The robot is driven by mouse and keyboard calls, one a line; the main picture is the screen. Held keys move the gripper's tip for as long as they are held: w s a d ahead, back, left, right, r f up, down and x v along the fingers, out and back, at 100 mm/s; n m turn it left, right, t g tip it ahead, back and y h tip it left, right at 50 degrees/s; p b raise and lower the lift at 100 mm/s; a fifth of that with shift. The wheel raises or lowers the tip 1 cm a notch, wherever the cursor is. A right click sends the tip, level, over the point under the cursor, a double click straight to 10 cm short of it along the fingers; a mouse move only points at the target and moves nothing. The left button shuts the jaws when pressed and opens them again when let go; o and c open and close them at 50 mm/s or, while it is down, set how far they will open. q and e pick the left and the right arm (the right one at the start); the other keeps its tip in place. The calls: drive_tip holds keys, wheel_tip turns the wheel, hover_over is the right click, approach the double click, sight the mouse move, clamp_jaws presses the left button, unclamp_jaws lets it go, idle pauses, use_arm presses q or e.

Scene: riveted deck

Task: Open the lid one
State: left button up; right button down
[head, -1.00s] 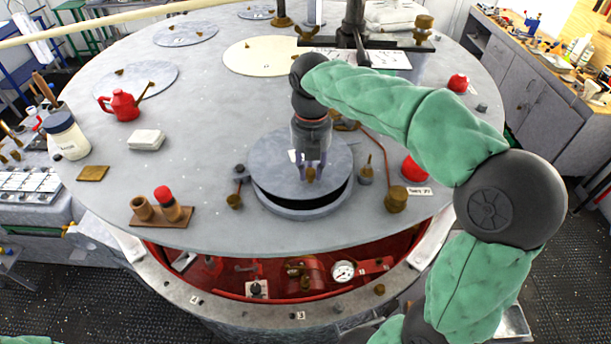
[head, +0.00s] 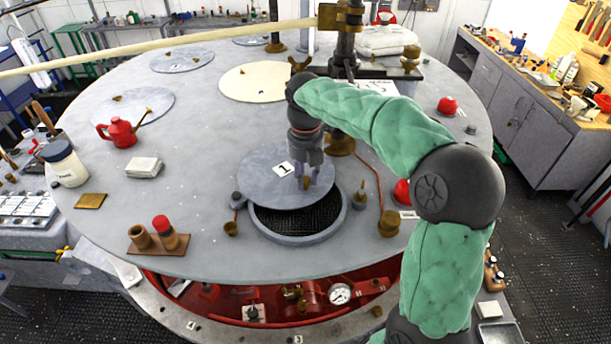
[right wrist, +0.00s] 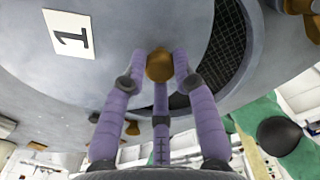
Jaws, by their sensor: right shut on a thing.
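Lid one is a round grey disc (head: 262,172) with a white label "1" (head: 284,169); the label also shows in the right wrist view (right wrist: 68,33). It lies shifted to the upper left over a round opening with a raised rim (head: 343,213), and a dark mesh (head: 312,217) shows in the uncovered part. My right gripper (head: 306,182) is shut on the lid's brass knob (right wrist: 160,65), with its purple fingers around it. Whether the lid touches the rim cannot be told. My left gripper is not in view.
A brass post (head: 361,194) and a brass valve (head: 389,224) stand right of the opening, and a brass fitting (head: 231,228) left of it. A red can (head: 121,132), a white block (head: 144,167) and a cream disc (head: 252,82) lie farther out.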

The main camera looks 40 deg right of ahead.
drive_tip(key=shift+f, duration=0.1)
drive_tip(key=c, duration=1)
unclamp_jaws()
